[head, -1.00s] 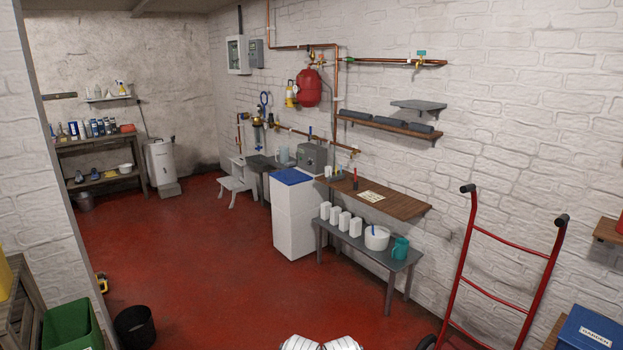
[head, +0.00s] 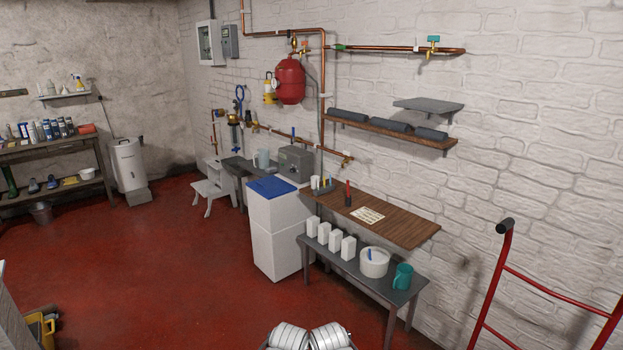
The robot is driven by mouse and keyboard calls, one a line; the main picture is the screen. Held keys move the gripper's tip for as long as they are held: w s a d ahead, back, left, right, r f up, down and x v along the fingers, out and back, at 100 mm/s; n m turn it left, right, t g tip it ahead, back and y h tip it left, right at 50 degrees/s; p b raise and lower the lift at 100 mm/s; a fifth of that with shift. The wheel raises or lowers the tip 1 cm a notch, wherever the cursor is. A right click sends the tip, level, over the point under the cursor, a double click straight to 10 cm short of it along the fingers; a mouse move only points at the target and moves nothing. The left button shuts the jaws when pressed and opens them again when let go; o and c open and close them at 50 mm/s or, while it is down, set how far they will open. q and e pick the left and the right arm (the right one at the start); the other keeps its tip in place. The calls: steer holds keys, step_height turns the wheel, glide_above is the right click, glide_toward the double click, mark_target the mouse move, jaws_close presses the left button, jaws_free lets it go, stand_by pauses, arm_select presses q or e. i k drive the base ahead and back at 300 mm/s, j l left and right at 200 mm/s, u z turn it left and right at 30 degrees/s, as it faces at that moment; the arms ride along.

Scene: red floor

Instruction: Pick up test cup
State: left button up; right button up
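No cup is marked as the test cup, and I cannot tell which one it is. A teal mug with a handle (head: 402,277) stands upright at the right end of the low grey bench (head: 388,290). A pale blue-grey jug or cup (head: 263,158) stands on a dark grey surface by the back wall, beside a grey box. Neither of my grippers is in view. Only white and silver rounded parts of my own body show at the bottom edge.
A white tub (head: 374,263) and several white boxes (head: 330,240) line the bench beside the teal mug. A wooden shelf (head: 395,222) hangs above it. A white cabinet with a blue top (head: 280,235) stands left. A red hand truck (head: 540,285) stands right. Red floor (head: 170,280) is clear.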

mark_target(315, 183)
steer(key=i, duration=2.35)
steer(key=i+j+z, duration=0.15)
steer(key=i, duration=0.65)
